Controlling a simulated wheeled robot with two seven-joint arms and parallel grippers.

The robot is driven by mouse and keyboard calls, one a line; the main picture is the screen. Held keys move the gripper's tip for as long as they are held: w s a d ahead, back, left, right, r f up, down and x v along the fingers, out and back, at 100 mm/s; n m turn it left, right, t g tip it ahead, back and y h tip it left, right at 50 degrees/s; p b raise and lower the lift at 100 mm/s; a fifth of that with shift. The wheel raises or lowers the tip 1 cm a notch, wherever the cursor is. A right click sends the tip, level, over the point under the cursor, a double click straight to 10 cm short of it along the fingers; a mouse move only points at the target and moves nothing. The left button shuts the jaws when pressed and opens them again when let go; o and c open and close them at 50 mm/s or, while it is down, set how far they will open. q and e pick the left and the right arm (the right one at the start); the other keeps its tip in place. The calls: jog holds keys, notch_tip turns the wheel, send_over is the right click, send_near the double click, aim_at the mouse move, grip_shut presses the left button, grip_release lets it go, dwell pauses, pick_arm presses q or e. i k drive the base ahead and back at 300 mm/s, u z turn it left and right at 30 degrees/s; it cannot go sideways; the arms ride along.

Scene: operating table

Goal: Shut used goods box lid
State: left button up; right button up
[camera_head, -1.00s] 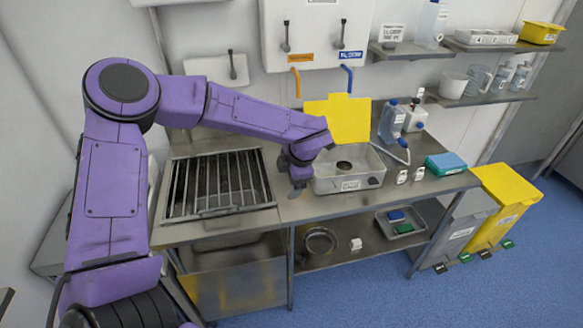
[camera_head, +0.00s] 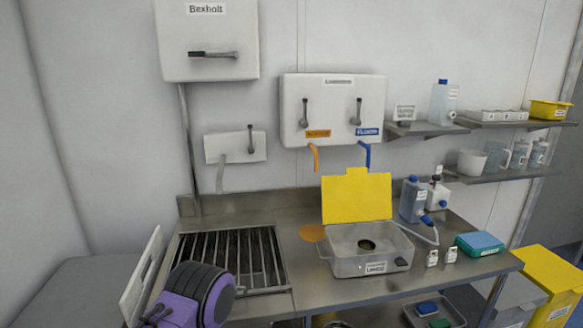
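A small dark round item (camera_head: 367,245) lies inside. Part of my purple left arm shows at the bottom left, left of the box. Its gripper is out of view. My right gripper is also out of view.
A grate (camera_head: 232,258) fills the table's left part. An orange disc (camera_head: 312,233) lies beside the box. Blue-capped bottle (camera_head: 412,200), small white containers (camera_head: 432,257) and a teal-blue pack (camera_head: 479,244) stand on the right. A yellow bin (camera_head: 553,285) is beyond.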

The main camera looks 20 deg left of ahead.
aim_at(358, 196)
jog(key=u, duration=0.45)
jog(key=i, duration=0.85)
jog(key=z, duration=0.95)
